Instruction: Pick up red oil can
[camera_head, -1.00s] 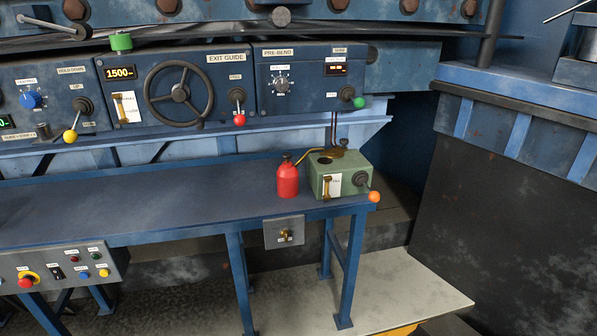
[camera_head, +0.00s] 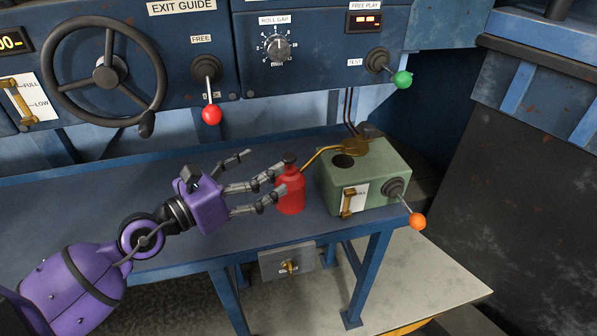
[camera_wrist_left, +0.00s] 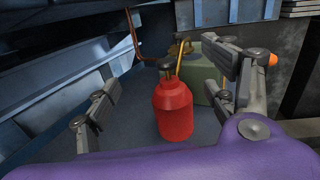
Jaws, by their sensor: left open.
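The red oil can (camera_head: 290,192) stands upright on the blue bench, with a dark cap and a thin brass spout pointing right. It also shows in the left wrist view (camera_wrist_left: 173,112), ahead of the palm and between the spread fingers. My left gripper (camera_head: 264,188) comes in from the left with its fingers open and their tips close to the can's left side. I cannot tell whether a fingertip touches it. In the left wrist view the left gripper (camera_wrist_left: 170,95) is open and empty. My right gripper is not in view.
A green box (camera_head: 365,178) with an orange-knobbed lever (camera_head: 417,221) stands just right of the can. The control panel with a handwheel (camera_head: 105,75) and a red-knobbed lever (camera_head: 211,115) is behind and above. The blue bench (camera_head: 185,255) is clear to the left.

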